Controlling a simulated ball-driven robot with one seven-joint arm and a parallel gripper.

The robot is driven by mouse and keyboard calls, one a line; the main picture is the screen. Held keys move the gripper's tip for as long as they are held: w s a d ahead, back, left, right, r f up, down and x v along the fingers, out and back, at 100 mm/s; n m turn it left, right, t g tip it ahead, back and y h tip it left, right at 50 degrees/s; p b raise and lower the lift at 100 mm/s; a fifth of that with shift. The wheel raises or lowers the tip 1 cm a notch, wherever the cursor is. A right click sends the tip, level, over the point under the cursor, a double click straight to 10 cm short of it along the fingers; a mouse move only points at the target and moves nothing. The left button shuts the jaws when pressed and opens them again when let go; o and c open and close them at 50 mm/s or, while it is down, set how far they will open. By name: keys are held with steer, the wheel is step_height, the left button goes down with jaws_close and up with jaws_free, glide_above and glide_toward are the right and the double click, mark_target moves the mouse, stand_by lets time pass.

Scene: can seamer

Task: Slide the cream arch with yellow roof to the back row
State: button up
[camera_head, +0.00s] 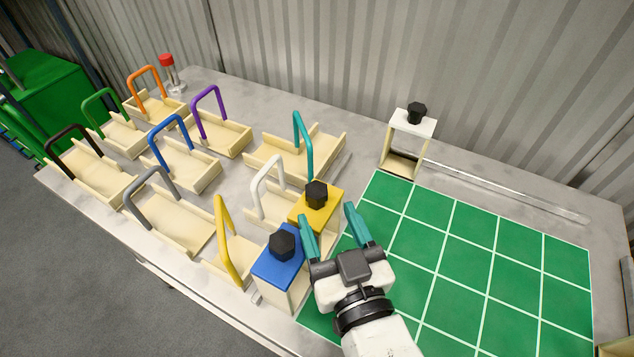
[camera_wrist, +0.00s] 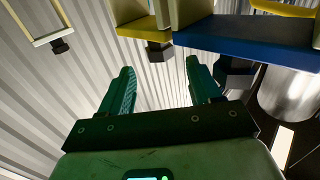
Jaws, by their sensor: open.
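The cream arch with yellow roof (camera_head: 328,205) stands upright beside the left edge of the green grid mat, a black knob (camera_head: 316,194) on top. Its lower part is largely hidden behind the blue-roofed arch and my gripper. My gripper (camera_head: 328,212) is open and empty, with teal fingers just right of and in front of the yellow roof, apart from the knob as far as I can tell. In the wrist view, the yellow roof (camera_wrist: 142,27) and its knob (camera_wrist: 159,52) show beyond my open fingers (camera_wrist: 158,72), with nothing between them.
A blue-roofed arch (camera_head: 275,268) stands close in front, left of my gripper. A white-roofed arch (camera_head: 412,125) stands at the back, by a metal rail (camera_head: 500,185) near the wall. Several handled cream trays (camera_head: 172,220) fill the left. The green grid mat (camera_head: 465,250) is clear.

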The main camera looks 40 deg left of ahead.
mark_target(317, 189)
steer(key=x, duration=0.6)
steer(key=shift+w+a+p, duration=0.2)
steer(key=shift+a+p, duration=0.1)
steer(key=shift+p, duration=0.1)
steer(key=shift+c, duration=0.3)
steer(key=shift+r, duration=0.1)
jaws_close()
